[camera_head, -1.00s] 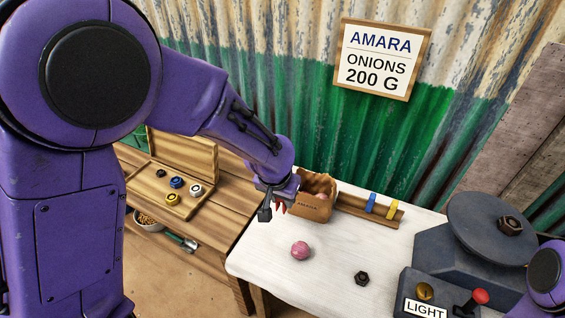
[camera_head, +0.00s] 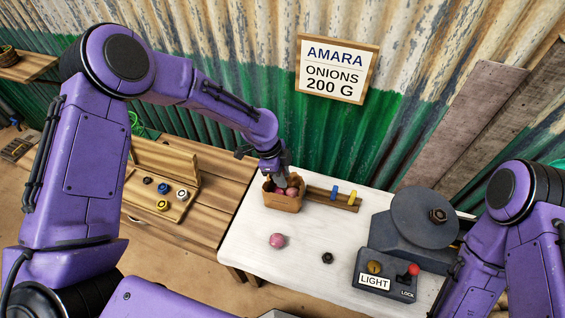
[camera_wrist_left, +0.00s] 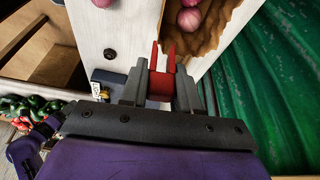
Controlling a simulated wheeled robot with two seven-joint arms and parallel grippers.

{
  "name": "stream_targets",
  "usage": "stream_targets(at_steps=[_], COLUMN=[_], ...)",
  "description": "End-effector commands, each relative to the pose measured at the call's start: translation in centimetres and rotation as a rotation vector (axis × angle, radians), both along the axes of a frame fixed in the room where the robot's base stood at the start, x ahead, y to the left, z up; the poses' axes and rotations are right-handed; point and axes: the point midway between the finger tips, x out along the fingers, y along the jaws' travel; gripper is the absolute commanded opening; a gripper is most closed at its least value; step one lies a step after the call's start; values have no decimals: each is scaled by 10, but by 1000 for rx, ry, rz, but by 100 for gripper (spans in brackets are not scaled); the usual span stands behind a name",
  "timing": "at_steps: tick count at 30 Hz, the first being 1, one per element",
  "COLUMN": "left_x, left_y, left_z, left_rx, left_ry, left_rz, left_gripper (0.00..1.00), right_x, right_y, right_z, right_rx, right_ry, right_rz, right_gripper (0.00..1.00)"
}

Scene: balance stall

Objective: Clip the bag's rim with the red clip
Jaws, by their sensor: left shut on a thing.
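The brown paper bag (camera_head: 283,204) stands open on the white table with pink onions (camera_head: 291,191) inside. Its jagged rim also shows in the wrist view (camera_wrist_left: 206,52). My left gripper (camera_head: 282,177) is over the back of the bag in the head view. In the wrist view that gripper (camera_wrist_left: 162,88) is shut on the red clip (camera_wrist_left: 161,82), whose two prongs point toward the bag's rim. The clip's prongs overlap the rim's edge in that picture; I cannot tell whether they touch it. The clip is hidden in the head view. My right gripper is out of view.
A wooden rack (camera_head: 320,197) with a blue clip (camera_head: 334,191) and a yellow clip (camera_head: 352,197) stands right of the bag. A loose onion (camera_head: 277,240) and a dark nut (camera_head: 327,258) lie in front.

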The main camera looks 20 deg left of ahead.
Motion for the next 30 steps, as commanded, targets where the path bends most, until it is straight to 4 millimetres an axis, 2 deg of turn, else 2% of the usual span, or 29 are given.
stream_targets(at_steps=[30], left_x=[-1], left_y=[0], left_z=[-80], left_rx=[1], left_ry=[0], left_rz=[2], left_gripper=[3], right_x=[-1], right_y=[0], right_z=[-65], right_rx=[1], right_ry=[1], right_rz=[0], right_gripper=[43])
